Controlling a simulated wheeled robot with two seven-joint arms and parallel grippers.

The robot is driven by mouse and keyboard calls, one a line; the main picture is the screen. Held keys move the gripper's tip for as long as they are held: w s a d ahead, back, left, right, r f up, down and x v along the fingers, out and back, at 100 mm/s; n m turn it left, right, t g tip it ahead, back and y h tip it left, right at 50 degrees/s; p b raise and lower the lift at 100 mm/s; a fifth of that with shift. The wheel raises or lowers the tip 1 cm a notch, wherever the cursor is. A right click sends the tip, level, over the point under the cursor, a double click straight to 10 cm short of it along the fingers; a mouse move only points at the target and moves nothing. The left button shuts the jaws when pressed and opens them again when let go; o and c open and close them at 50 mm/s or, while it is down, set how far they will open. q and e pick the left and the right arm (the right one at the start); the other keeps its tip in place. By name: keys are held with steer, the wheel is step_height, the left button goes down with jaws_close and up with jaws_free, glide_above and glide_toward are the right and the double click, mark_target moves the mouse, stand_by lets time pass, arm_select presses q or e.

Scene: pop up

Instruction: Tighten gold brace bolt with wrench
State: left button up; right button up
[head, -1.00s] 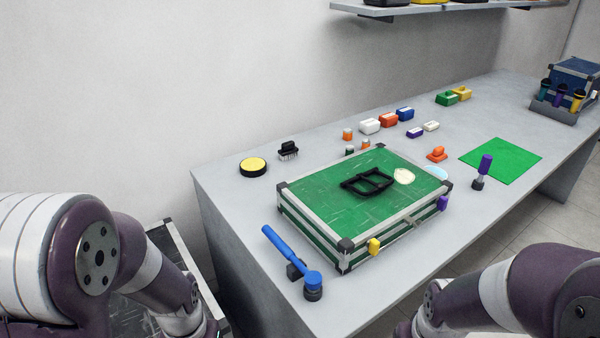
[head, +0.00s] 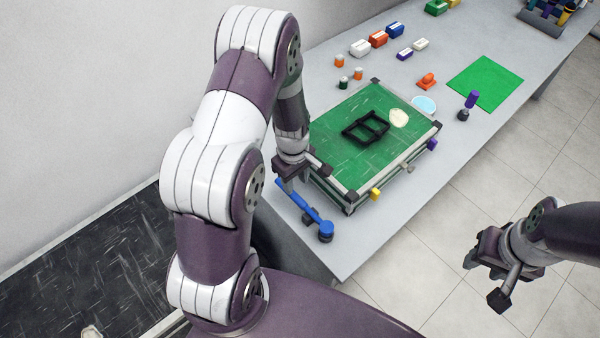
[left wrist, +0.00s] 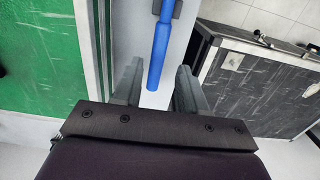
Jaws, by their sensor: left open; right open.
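A blue wrench (head: 304,204) with a dark round head end lies at the table's near left corner, propped on a small dark holder. My left gripper (head: 287,184) is open at the handle's far end. In the left wrist view the blue handle (left wrist: 158,58) shows between and beyond the two open fingers (left wrist: 160,75), with no clear contact. A green case (head: 350,160) with silver edges stands beside the wrench. A small yellow-gold piece (head: 375,193) sits on its front side; I cannot make out a bolt on it. My right gripper (head: 485,278) is open and empty, over the floor.
A black frame (head: 366,129) and a cream disc (head: 398,118) lie on the case. A purple-handled tool (head: 468,104), an orange piece (head: 426,81) and a green mat (head: 486,82) are beyond it. Several small boxes line the back. The table's near edge drops to tiled floor.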

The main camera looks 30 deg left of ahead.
mark_target(296, 195)
arm_select(q)
step_height(296, 195, down, 8)
steer(key=b, duration=0.7)
steer(key=shift+r, duration=0.25)
steer(key=shift+c, duration=1.3)
steer(key=shift+w+p, duration=0.1)
steer(key=shift+p, duration=0.2)
jaws_close()
step_height(296, 195, up, 5)
steer(key=p, duration=0.5)
steer(key=shift+r, duration=0.2)
steer(key=shift+f, duration=0.2)
